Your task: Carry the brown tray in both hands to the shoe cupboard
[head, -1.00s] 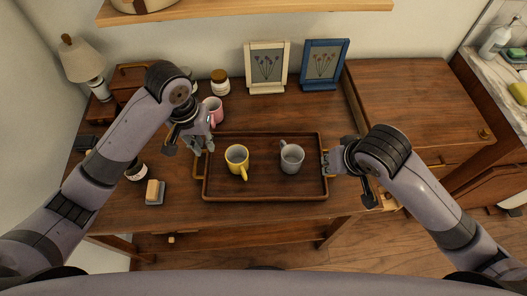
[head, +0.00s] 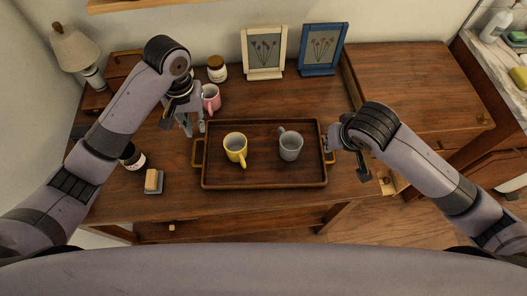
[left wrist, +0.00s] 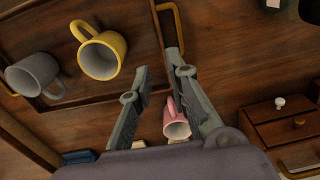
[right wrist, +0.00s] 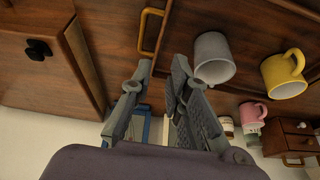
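The brown tray (head: 265,182) lies on the wooden desk with a yellow mug (head: 235,150) and a grey mug (head: 290,146) on it. It has a brass handle at each end. My left gripper (head: 190,128) is open and empty, behind and above the left handle (head: 197,153). In the left wrist view that handle (left wrist: 178,30) lies just beyond the spread fingertips. My right gripper (head: 331,146) is open by the right handle; in the right wrist view the handle (right wrist: 151,32) is just ahead of the fingertips. I cannot tell which furniture is the shoe cupboard.
A pink mug (head: 211,98) stands close behind my left gripper. A jar (head: 217,69), two picture frames (head: 264,52) (head: 323,50) and a lamp (head: 75,45) stand at the back. A dish with a yellow block (head: 152,181) is left of the tray. A bare-topped wooden cabinet (head: 415,90) adjoins right.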

